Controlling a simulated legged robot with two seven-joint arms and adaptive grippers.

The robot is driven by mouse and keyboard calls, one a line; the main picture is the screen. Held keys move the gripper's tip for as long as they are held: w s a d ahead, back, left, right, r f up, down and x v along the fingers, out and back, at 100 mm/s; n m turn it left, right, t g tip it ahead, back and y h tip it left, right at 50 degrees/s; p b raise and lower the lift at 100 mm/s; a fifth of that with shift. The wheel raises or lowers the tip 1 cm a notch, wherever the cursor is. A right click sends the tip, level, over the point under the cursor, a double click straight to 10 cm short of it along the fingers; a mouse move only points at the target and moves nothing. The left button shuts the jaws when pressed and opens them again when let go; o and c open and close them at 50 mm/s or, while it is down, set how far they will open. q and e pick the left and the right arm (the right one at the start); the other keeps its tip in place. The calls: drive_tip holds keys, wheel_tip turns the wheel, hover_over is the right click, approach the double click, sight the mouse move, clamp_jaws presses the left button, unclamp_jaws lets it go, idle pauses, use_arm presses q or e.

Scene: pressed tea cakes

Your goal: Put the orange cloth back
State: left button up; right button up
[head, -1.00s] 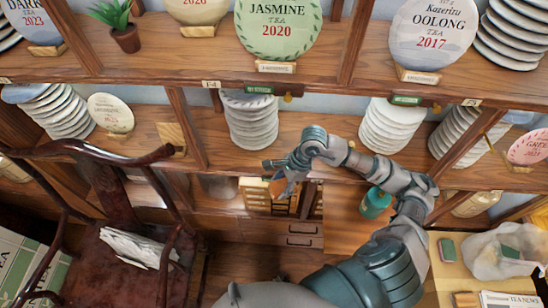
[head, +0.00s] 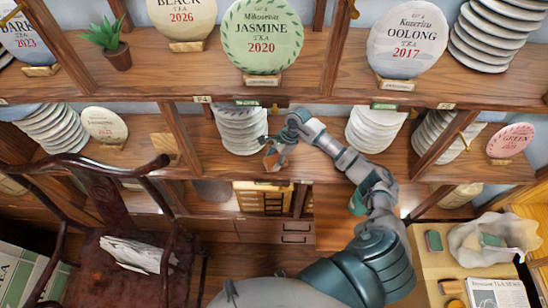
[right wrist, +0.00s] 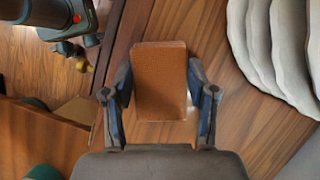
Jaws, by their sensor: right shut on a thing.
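The orange cloth (right wrist: 160,82) shows in the right wrist view as a brownish-orange rounded block between the two fingers. My right gripper (right wrist: 160,100) is shut on it. In the head view my right gripper (head: 272,160) is at the front of the middle shelf (head: 320,160), just below a stack of pale discs (head: 240,128). The orange cloth is small there and mostly covered by the fingers. In the right wrist view, wooden shelf surface lies beyond the cloth. I cannot tell whether the cloth touches it. My left gripper is not in view.
Pale disc stacks (head: 375,130) stand on the middle shelf. Labelled tea cakes (head: 262,35) stand above. A dark chair (head: 110,255) is at the left. At the lower right a side table holds a green block (head: 433,240), a plastic bag (head: 470,240) and a newspaper (head: 497,293).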

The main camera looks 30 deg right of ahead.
drive_tip(key=shift+d, duration=0.15)
drive_tip(key=o, duration=0.8)
drive_tip(key=shift+d+f, duration=0.15)
drive_tip(key=shift+f, duration=0.05)
drive_tip(key=o, duration=0.4)
drive_tip(key=shift+d, duration=0.25)
drive_tip(key=shift+r, duration=0.25)
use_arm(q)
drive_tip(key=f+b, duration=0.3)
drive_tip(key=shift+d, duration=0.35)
use_arm(e)
drive_tip(key=v, duration=1.1)
drive_tip(key=shift+r, duration=0.35)
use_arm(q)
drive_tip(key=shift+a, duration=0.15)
